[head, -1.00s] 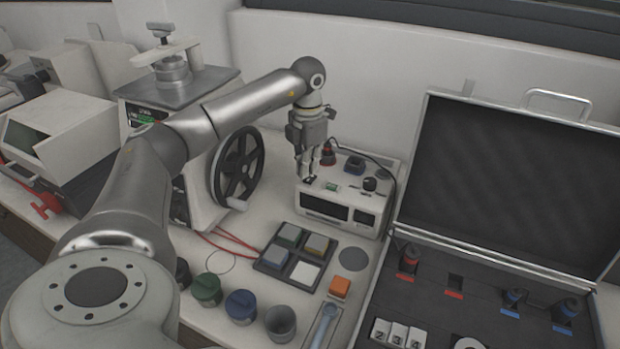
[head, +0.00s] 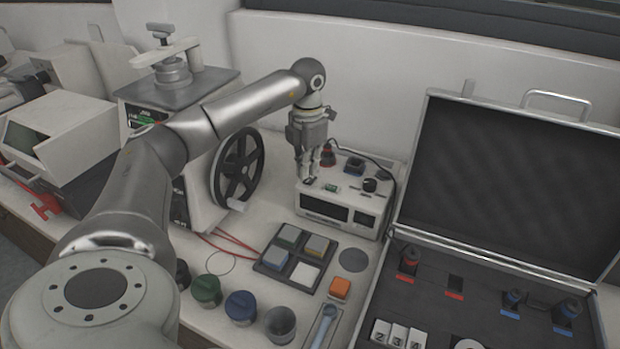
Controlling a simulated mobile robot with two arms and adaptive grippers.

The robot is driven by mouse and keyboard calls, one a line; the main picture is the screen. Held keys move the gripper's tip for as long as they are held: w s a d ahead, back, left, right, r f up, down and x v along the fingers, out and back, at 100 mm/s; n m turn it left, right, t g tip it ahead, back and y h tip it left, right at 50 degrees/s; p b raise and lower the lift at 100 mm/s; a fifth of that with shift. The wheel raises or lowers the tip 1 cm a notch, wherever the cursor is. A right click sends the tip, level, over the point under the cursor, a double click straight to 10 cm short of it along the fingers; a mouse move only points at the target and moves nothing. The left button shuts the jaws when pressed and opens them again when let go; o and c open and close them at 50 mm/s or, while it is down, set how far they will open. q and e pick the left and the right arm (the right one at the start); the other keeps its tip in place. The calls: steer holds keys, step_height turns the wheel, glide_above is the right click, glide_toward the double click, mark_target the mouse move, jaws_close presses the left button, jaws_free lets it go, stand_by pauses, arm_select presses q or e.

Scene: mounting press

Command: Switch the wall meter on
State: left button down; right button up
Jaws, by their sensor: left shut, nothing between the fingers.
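The wall meter is most likely the white box (head: 358,229) with dark display windows, standing at the back of the bench. Its top carries a red plug, a blue socket, a black knob (head: 370,185), a small green part (head: 331,188) and a dark switch-like part near the left front corner. My left gripper (head: 309,180) points down over that left front corner, shut and empty, its fingertips at or just above the dark part. The fingers partly hide it, so I cannot tell contact or the switch position. The displays look dark. My right gripper is not in view.
A press with a black handwheel (head: 238,168) stands left of the meter. An open case (head: 520,190) stands to the right. A tray (head: 270,268) of coloured blocks, several pots and an orange block (head: 340,288) lie in front.

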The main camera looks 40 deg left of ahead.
mark_target(308, 181)
arm_select(q)
steer(key=shift+s+f+b, duration=0.1)
steer(key=shift+f+b, duration=0.6)
steer(key=shift+f, duration=0.6)
stand_by(0.6)
steer(key=shift+r+p, duration=0.8)
steer(key=shift+p, duration=0.05)
steer(key=shift+r+p, duration=2.2)
steer(key=shift+r, duration=0.55)
